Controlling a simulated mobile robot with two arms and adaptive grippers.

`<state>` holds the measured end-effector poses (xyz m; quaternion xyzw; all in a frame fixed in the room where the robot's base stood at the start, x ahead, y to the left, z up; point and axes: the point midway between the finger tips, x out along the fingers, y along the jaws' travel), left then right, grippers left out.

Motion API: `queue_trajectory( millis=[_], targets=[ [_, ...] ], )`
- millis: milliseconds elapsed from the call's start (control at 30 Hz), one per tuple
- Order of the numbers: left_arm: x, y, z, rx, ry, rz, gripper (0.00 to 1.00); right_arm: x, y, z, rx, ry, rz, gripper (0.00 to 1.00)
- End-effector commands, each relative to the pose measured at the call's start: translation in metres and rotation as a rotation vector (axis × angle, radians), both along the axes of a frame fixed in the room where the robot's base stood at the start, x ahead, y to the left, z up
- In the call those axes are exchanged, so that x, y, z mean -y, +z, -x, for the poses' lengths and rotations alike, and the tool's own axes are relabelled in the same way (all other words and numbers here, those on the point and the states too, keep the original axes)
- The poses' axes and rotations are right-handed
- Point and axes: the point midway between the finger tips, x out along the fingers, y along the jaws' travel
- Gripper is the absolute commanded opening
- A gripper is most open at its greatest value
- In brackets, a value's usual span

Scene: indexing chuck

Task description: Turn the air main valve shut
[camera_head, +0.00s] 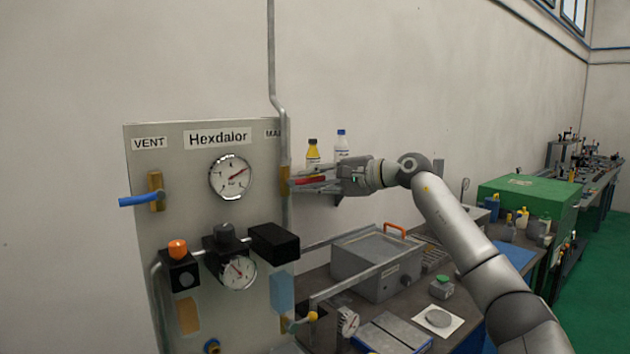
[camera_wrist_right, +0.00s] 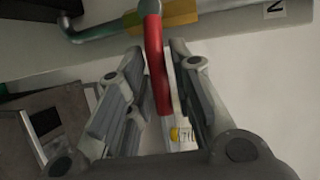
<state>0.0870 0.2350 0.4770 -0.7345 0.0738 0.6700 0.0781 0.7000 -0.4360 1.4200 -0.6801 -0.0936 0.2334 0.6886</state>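The air main valve has a brass body (camera_head: 285,180) on the vertical pipe at the panel's right edge, beside a partly hidden label starting "MA". Its red lever (camera_head: 311,181) points right, across the pipe. In the right wrist view the red lever (camera_wrist_right: 158,65) runs between the fingers, with the brass body (camera_wrist_right: 180,18) at the top. My right gripper (camera_head: 300,182) is at the lever, its fingers on either side of it. In the wrist view the gripper (camera_wrist_right: 156,52) is open, with a gap on the lever's left; contact on the right is unclear. My left gripper is not in view.
The panel (camera_head: 190,220) carries a blue vent lever (camera_head: 139,200), gauges (camera_head: 231,175) and black regulator blocks (camera_head: 274,243). Two bottles (camera_head: 342,144) stand behind my right gripper. A grey box (camera_head: 375,266) sits on the bench below.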

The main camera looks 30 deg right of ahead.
Motion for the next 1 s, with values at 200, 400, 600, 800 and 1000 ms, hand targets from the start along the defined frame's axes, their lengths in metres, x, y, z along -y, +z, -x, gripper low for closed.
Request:
queue_trajectory(
  millis=[200,400,600,800,1000],
  targets=[
    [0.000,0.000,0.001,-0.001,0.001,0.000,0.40,0.000,0.001,0.000,0.001,0.000,-0.003,0.22],
    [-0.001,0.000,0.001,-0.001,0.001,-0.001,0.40,0.009,0.004,0.015,0.001,-0.003,-0.002,0.22],
    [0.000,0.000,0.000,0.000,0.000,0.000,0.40,0.028,0.011,0.052,-0.001,-0.005,0.001,0.22],
    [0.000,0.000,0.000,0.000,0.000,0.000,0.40,0.045,0.017,0.085,-0.001,-0.004,0.000,0.22],
    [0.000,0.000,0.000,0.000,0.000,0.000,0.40,0.053,0.021,0.102,-0.002,-0.001,-0.001,0.22]
  ],
)
